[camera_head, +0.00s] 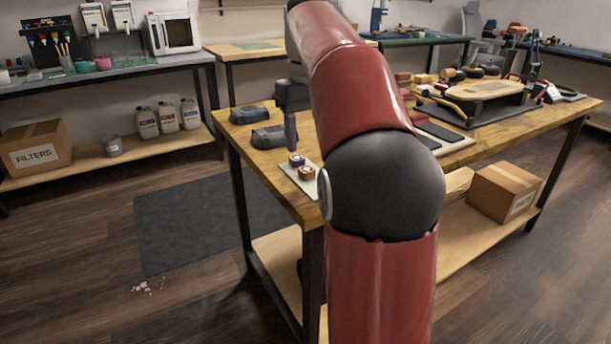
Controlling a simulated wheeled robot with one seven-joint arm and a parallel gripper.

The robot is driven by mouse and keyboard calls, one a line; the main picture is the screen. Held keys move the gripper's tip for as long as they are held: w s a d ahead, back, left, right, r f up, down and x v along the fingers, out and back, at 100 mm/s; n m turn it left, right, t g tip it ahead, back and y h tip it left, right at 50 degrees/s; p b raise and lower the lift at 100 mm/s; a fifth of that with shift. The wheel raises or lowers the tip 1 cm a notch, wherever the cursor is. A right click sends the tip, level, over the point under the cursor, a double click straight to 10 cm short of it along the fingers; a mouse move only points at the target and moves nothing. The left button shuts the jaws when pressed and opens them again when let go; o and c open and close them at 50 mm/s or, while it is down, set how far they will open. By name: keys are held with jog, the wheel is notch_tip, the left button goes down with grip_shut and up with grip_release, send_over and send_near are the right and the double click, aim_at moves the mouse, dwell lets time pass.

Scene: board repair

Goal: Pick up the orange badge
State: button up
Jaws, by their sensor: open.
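My gripper (290,148) shows as a dark hand with a finger pointing down over the near left end of the wooden workbench (262,172). It is open, but only one finger shows clearly. Just below it, a pale tray (299,183) holds two small blocks with coloured tops. The nearer block (306,173) looks orange-brown and may be the orange badge; the other (297,160) is darker with a pale top. They are too small to tell apart surely. The gripper appears above them, apart from the orange-brown one. My red arm hides the bench's middle.
Two dark cases (268,137) lie left of the gripper. Dark flat pieces (440,132) on a board and a black stand (480,108) are right of my arm. A cardboard box (505,192) sits on the lower shelf.

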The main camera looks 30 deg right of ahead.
aim_at(307, 169)
jog(key=f+b, duration=0.1)
jog(key=f, duration=0.2)
jog(key=f+b, duration=0.1)
jog(key=f, duration=0.2)
jog(key=shift+s+a+f, duration=0.1)
jog(key=shift+s+a, duration=0.05)
jog(key=shift+a, duration=0.05)
jog(key=shift+c, duration=0.4)
jog(key=c, duration=1)
